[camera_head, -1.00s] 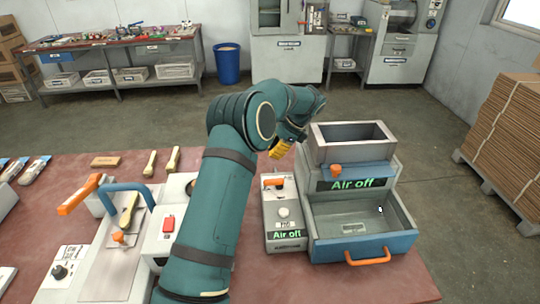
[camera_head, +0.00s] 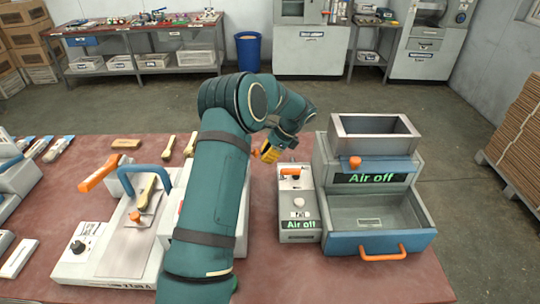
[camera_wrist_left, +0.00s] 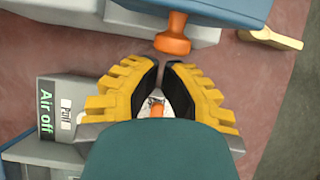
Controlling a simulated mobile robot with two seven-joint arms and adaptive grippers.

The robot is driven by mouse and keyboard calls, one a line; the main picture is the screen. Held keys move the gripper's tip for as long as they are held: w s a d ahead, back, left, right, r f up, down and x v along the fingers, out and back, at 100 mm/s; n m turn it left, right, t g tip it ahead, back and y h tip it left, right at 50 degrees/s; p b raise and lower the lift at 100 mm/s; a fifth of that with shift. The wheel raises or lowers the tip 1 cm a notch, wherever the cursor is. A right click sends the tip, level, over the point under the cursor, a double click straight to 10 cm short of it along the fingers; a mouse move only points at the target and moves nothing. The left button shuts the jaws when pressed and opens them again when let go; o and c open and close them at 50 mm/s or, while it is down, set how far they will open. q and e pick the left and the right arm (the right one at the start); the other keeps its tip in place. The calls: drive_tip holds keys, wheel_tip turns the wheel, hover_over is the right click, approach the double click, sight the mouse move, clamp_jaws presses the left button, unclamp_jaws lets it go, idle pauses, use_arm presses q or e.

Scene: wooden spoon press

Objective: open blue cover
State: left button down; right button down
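The blue cover shows as a blue part (camera_wrist_left: 235,8) at the top of the left wrist view, with an orange knob (camera_wrist_left: 172,42) on the machine edge beside it. In the head view my own arm hides this area. My left gripper (camera_head: 268,152) has yellow fingers and hangs over the table between the press and the air control box. In the wrist view its fingertips (camera_wrist_left: 163,65) are close together with a narrow gap and hold nothing. The orange knob lies just beyond them, apart. My right gripper is not in view.
The air control box (camera_head: 300,212) with an orange lever (camera_head: 290,172) stands close to the right. Beside it is the larger machine with an open tray (camera_head: 420,236). The press with a blue handle (camera_head: 143,172) stands left. A wooden spoon (camera_head: 190,144) lies at the back.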

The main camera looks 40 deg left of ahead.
sight(256, 151)
use_arm(q)
drive_tip(key=r+p, duration=0.1)
drive_tip(key=s+a+r+t+h+p, duration=0.1)
drive_tip(key=s+a+r+h+p, duration=0.1)
drive_tip(key=shift+a+r+t, duration=0.1)
drive_tip(key=shift+r+t, duration=0.1)
drive_tip(key=shift+t, duration=0.2)
drive_tip(key=shift+s+a+r+p, duration=0.25)
drive_tip(key=shift+s+a+p, duration=0.1)
drive_tip(key=shift+p, duration=0.1)
drive_tip(key=shift+w, duration=0.1)
drive_tip(key=v, duration=1.2)
drive_tip(key=shift+a, duration=0.1)
